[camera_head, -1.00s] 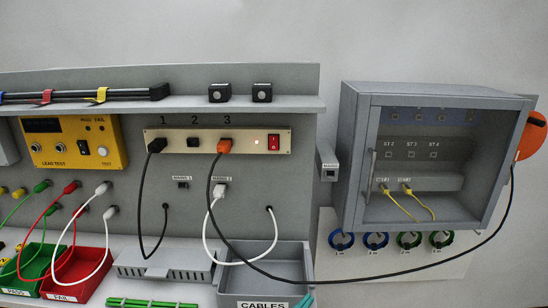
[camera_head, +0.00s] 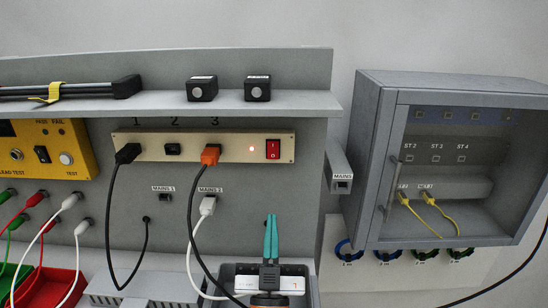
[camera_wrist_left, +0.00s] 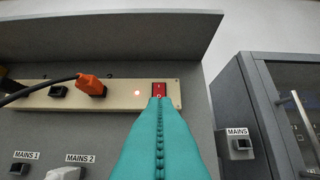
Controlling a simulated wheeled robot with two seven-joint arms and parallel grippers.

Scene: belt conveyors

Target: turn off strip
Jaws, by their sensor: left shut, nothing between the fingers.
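The beige power strip (camera_head: 240,146) is fixed to the grey back panel, with sockets marked 1, 2 and 3. Its red rocker switch (camera_head: 273,149) is at the right end, and a small red lamp (camera_head: 251,149) beside it glows. A black plug (camera_head: 128,153) is in socket 1 and an orange plug (camera_head: 210,155) in socket 3; socket 2 is empty. My left gripper (camera_head: 271,218), with teal fingers, is shut and empty below the switch. In the left wrist view its fingertips (camera_wrist_left: 158,101) overlap the lower part of the switch (camera_wrist_left: 159,89); contact cannot be told. My right gripper is not visible.
A shelf (camera_head: 200,104) with two black boxes juts out above the strip. A MAINS box (camera_head: 338,170) and a grey glass-fronted cabinet (camera_head: 372,160) stand to the right. Cables hang below the strip, and a yellow tester (camera_head: 75,145) is at left.

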